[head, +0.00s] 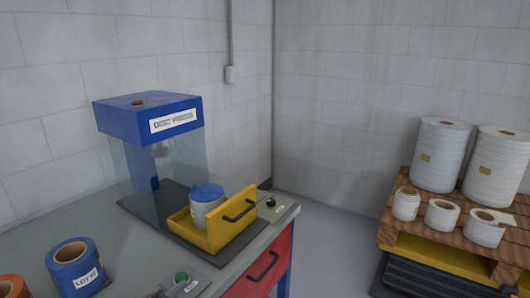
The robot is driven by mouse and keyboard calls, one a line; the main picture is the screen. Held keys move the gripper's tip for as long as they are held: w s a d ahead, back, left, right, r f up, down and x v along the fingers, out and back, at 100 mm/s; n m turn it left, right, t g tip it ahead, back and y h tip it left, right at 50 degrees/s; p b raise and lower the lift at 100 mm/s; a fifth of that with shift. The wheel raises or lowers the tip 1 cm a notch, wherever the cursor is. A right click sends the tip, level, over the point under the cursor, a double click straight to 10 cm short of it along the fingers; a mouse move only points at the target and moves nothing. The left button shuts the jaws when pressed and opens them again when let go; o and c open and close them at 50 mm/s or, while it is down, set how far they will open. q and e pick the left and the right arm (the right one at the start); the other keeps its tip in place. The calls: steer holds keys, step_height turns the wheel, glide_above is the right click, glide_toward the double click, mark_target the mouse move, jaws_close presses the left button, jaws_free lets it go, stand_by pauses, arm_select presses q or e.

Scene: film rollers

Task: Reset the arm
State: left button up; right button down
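Neither of my grippers can be made out in the head view. A small dark shape shows at the bottom edge beside the green-button box, too cut off to identify. A blue press (150,118) labelled like "DISC PRESS" stands on the grey bench (120,226), with clear side panels. A yellow drawer or tray (232,233) with a black handle sits at its front. A grey roll with a blue top (207,207) stands upright in the tray.
A blue roll labelled "LOT" (75,270) and a cut-off orange roll (12,287) stand at the bench's left. A green-button box (181,279) is at the front edge. White rolls (441,153) stand on a wooden pallet (400,232) at right. Floor between is clear.

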arm_select(q)
steer(key=s+a+f+n+g+y, duration=0.2)
steer(key=s+a+f+n+g, duration=0.25)
steer(key=s, duration=0.45)
steer(key=s+a+f+n+g+y, duration=0.2)
steer(key=s+a+f+n+g, duration=0.25)
steer(key=s, duration=0.45)
steer(key=s+a+f+n+g+y, duration=0.2)
steer(key=s+a+f+n, duration=0.25)
steer(key=s+f, duration=0.35)
step_height(320, 180, down, 24)
steer(key=a+h, duration=0.1)
steer(key=s+d+f+g, duration=0.1)
steer(key=s+f+g, duration=0.1)
steer(key=s+f, duration=1.3)
steer(key=shift+s+d+f+n, duration=0.15)
steer(key=shift+s+f+n, duration=0.05)
steer(key=shift+s+n, duration=0.15)
